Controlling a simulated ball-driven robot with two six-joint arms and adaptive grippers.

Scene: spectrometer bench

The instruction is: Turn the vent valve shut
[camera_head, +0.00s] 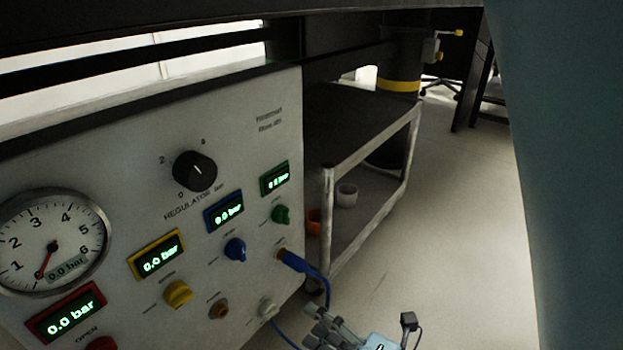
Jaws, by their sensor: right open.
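A light grey valve panel (120,165) fills the left side. Along its lower part are a red knob (101,343), cut by the bottom edge, a yellow knob (178,293), a blue knob (235,249) and a green knob (281,214). The small labels are too blurred to tell which knob is the vent valve. The displays above the knobs read about 0.0 bar. My right gripper (322,328) is at the bottom edge, right of and below the panel's lower right corner, open and apart from every knob. My left gripper is not in view.
A black regulator knob (195,171) and a round gauge (52,246) are on the panel. A blue hose (308,266) plugs in at its lower right and hangs near my right gripper. A shelf cart (328,210) stands behind. The floor (440,230) to the right is clear.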

